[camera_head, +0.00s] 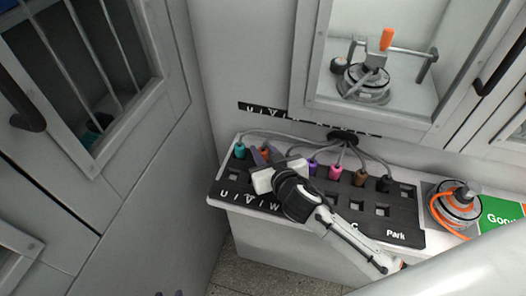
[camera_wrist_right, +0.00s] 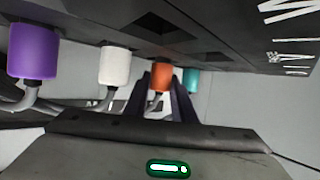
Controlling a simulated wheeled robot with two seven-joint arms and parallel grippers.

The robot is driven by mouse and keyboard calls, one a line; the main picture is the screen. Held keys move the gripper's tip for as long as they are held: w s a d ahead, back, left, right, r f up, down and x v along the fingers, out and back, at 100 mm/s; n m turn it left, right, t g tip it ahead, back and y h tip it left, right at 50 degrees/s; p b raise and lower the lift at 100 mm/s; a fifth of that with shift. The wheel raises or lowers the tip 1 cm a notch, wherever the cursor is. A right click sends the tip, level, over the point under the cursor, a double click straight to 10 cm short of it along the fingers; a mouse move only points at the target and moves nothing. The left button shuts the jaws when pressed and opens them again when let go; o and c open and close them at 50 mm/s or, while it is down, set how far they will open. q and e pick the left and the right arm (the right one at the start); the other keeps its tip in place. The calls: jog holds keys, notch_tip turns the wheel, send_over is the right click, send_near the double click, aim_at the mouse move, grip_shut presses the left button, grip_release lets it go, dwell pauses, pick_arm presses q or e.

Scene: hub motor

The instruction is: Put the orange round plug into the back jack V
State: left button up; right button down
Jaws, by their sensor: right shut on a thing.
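The orange round plug (camera_head: 265,152) is in the back row of the black jack panel (camera_head: 408,205), right of the teal plug (camera_head: 239,150). My right gripper (camera_head: 262,156) reaches over the panel from the front right and is shut on it. In the right wrist view the orange plug (camera_wrist_right: 160,78) sits between the two dark fingers (camera_wrist_right: 168,92), its end close to the panel face. I cannot tell how deep it sits. The back jack V is hidden by the plug and gripper. Dark tips at the bottom edge, seemingly my left gripper (camera_head: 169,293), barely show.
Purple (camera_head: 313,166), pink (camera_head: 335,171), brown (camera_head: 360,177) and black (camera_head: 383,184) plugs stand to the right with grey cables behind. A white plug (camera_wrist_right: 115,65) shows in the wrist view. Empty square jacks lie in front. An orange-cabled motor (camera_head: 458,205) stands right of the panel.

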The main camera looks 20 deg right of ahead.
jog(key=shift+f, duration=0.2)
jog(key=c, duration=1.8)
grip_release()
jog(key=shift+o, duration=0.2)
jog(key=shift+r, duration=0.2)
jog(key=shift+s+r, duration=0.1)
jog(key=shift+s, duration=0.1)
jog(key=v, duration=1.1)
jog(key=shift+s+r, duration=0.1)
jog(key=shift+s, duration=0.15)
